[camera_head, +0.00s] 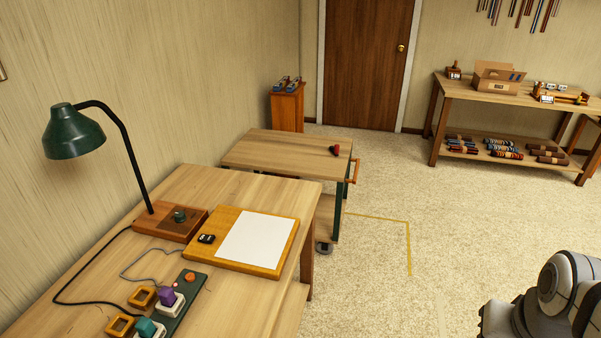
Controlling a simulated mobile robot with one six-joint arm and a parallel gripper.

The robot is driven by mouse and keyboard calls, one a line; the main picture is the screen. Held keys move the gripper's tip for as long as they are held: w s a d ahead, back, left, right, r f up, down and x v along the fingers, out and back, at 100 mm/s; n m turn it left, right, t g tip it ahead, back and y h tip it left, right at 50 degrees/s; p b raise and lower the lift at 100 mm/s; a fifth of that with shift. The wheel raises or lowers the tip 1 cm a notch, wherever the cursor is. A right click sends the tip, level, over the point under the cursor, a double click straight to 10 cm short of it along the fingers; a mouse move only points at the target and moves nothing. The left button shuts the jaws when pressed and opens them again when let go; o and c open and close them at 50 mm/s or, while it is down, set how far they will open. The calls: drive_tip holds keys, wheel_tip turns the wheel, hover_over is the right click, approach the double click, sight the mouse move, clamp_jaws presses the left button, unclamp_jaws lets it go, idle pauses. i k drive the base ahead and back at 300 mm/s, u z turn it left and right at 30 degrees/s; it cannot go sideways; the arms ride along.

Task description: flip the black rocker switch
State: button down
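A small black piece with light marks, which looks like the black rocker switch (207,239), sits at the left corner of a wooden board (283,245) with a white panel (250,240). The board lies on the near wooden table (232,300). The switch is too small to tell which side is pressed. Part of my own arm shows at the lower right, over the floor and well apart from the table. My gripper is not in view.
A green desk lamp (75,132) on a wooden base with a dark knob (180,216) stands just behind the switch. Cables and a strip with coloured plugs (180,300) lie in front. A low cart (265,150) stands beyond. Carpet to the right is clear.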

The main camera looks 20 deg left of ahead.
sight(208, 239)
drive_tip(key=u, duration=0.4)
drive_tip(key=i, duration=1.2)
drive_tip(key=u, duration=0.85)
drive_tip(key=k, duration=0.85)
drive_tip(key=u, duration=0.1)
drive_tip(key=i, duration=0.9)
drive_tip(key=z, duration=0.05)
